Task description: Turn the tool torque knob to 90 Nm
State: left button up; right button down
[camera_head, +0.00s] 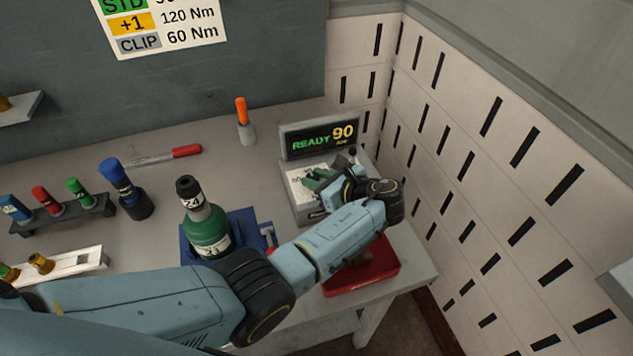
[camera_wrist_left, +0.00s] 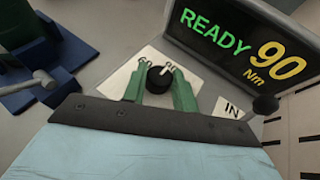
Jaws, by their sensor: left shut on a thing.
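The torque knob (camera_wrist_left: 159,79) is a small black dial with a white mark, on a white dial plate (camera_wrist_left: 118,82). My left gripper (camera_wrist_left: 160,86) has green fingers, one on each side of the knob, and is shut on it. In the head view my left gripper (camera_head: 325,180) reaches over the torque station and hides the knob. The display (camera_head: 320,137) reads "READY 90 Nm", and the same display (camera_wrist_left: 240,47) shows in the left wrist view. My right gripper is not in view.
A green and black cylinder (camera_head: 208,235) stands in a blue fixture (camera_head: 240,222) left of the station. A red tray (camera_head: 385,270) lies below my left forearm. A slotted wall (camera_head: 500,170) stands close on the right.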

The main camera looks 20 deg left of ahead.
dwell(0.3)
pick_arm(q)
jog(key=o, duration=1)
jog(key=shift+r, duration=0.55)
notch_tip(320, 180, up, 9)
jog(key=shift+f+p, duration=0.1)
jog(key=shift+p, duration=0.9)
